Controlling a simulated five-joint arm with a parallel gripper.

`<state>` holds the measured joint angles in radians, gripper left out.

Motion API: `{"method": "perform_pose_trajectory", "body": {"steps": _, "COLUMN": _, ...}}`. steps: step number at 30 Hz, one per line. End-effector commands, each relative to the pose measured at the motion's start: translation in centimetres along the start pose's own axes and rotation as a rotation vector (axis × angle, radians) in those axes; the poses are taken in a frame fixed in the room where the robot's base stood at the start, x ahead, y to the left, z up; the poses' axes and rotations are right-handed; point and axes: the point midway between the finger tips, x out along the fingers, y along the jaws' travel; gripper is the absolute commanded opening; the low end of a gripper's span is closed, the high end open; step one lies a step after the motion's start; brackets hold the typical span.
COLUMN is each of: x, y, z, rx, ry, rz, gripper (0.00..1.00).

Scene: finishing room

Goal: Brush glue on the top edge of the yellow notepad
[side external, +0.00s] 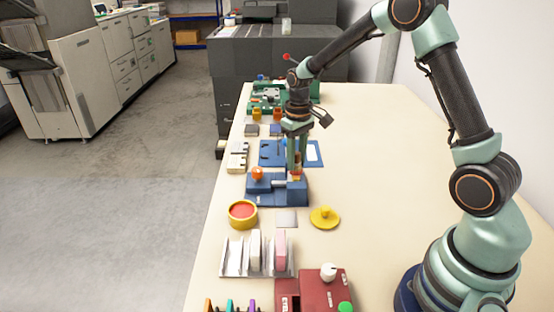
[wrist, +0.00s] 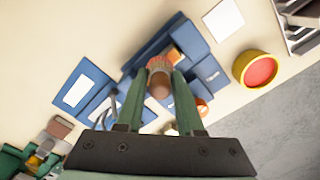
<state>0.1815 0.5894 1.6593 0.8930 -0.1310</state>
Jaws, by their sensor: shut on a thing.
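My gripper (side external: 297,165) points down over the blue clamp fixture (side external: 262,198) with the orange knob (side external: 257,173). In the wrist view, my gripper (wrist: 159,82) is shut on a brush, whose rounded brown handle end (wrist: 160,86) faces the camera and whose reddish part (wrist: 159,64) shows between the fingertips. A small yellow-orange patch (wrist: 174,53), probably the notepad, shows in the blue fixture (wrist: 205,68) just beyond the brush. Most of it is hidden, and I cannot tell whether the bristles touch it. The yellow-rimmed pot with red contents (side external: 242,213) stands open in front of the fixture.
A metal rack (side external: 257,262) holds white and pink blocks. A dark red box (side external: 315,288) stands at the front. Blue and green fixtures stand behind. The table's right side is clear.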

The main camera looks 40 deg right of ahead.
Motion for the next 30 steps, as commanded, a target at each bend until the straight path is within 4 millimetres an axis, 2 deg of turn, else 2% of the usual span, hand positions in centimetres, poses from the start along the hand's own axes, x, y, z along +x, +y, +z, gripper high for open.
{"method": "perform_pose_trajectory", "body": {"steps": 14, "x": 0.1, "y": 3.0, "z": -3.2, "rx": 0.002, "ry": 0.0, "rz": 0.0, "gripper": 0.0}}
{"method": "perform_pose_trajectory", "body": {"steps": 16, "x": -0.4, "y": 3.0, "z": -3.3, "rx": 0.001, "ry": 0.001, "rz": 0.0, "gripper": 0.0}}
{"method": "perform_pose_trajectory", "body": {"steps": 18, "x": -2.1, "y": 3.0, "z": -3.4, "rx": 0.001, "ry": 0.006, "rz": 0.001, "gripper": 0.0}}
{"method": "perform_pose_trajectory", "body": {"steps": 30, "x": -5.5, "y": 3.0, "z": -3.2, "rx": 0.0, "ry": 0.003, "rz": 0.001, "gripper": 0.0}}
